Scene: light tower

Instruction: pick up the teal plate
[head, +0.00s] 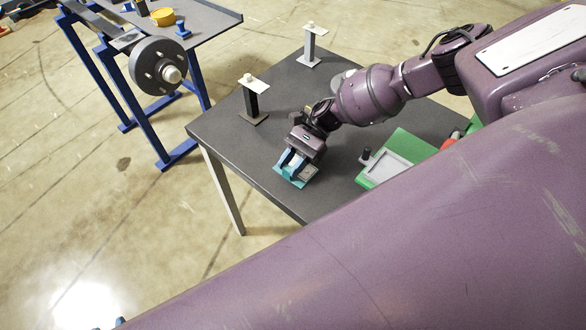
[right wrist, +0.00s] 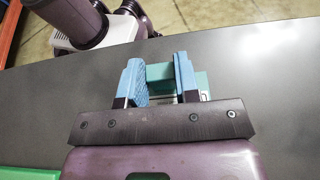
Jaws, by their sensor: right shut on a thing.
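The teal plate (head: 281,177) is at the near edge of the dark table, under my right gripper (head: 292,168). In the right wrist view, its teal raised part (right wrist: 160,74) sits between the two blue fingers of my right gripper (right wrist: 159,75), which is shut on it. The fingers hide part of the plate. A small light square with a dark mark shows beside the fingers in the head view. I cannot tell whether the plate touches the table. My left gripper does not show clearly in either view.
A green board with a grey tray (head: 390,168) and a small black post lies right of the gripper. Two posts with white tops (head: 252,95) (head: 311,45) stand farther back. A blue-legged bench (head: 205,22) with a grey wheel stands at upper left.

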